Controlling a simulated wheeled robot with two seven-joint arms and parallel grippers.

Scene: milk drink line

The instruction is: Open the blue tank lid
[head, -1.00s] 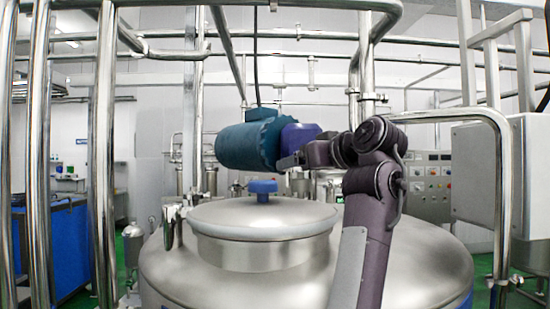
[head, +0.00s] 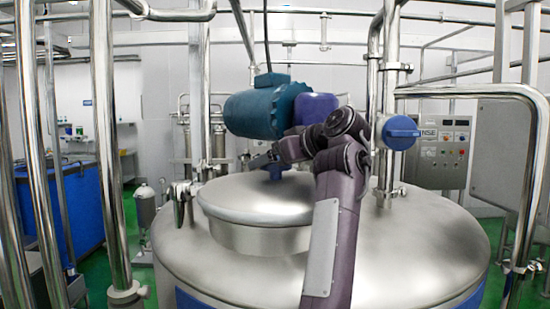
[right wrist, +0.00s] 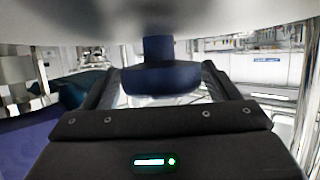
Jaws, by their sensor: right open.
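The round steel lid (head: 255,200) lies flat on the raised neck of the large steel tank (head: 400,245), so it is closed. Its blue knob (head: 277,171) stands on top, partly hidden by my right gripper (head: 262,161). In the right wrist view, the blue knob (right wrist: 160,82) sits between the two dark fingers of the right gripper (right wrist: 160,72), with a gap showing on each side. The right gripper is open around the knob and not closed on it. The pale underside-up lid surface (right wrist: 80,25) fills the top of that view. My left gripper is out of view.
A teal motor (head: 262,108) with a purple-blue end hangs behind the lid, close to my right arm. A blue valve handle (head: 400,132) is on a pipe to the right. Vertical steel pipes (head: 103,140) stand at left. A control panel (head: 443,160) is behind.

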